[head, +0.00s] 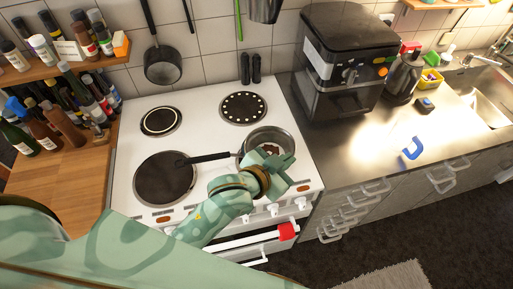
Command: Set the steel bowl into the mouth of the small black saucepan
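A round pan (284,137) with a grey, steel-looking rim and wall stands at the front right of the white cooker. A long black handle (208,157) points left from it. Something dark brown shows inside. I cannot tell whether this is the saucepan alone or a steel bowl sitting in it. My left gripper (283,160) is over the pan's front right rim and hides part of it. Whether its fingers are open, or hold the rim, I cannot tell. A dark saucepan (163,67) hangs on the tiled wall. My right gripper is not in view.
The cooker top (205,130) has bare dark hotplates at the front left (164,178), back left (160,121) and back right (243,107). A black coffee machine (345,60) stands on the steel counter at right. Bottles crowd the left side. A blue object (412,149) lies at the counter's front edge.

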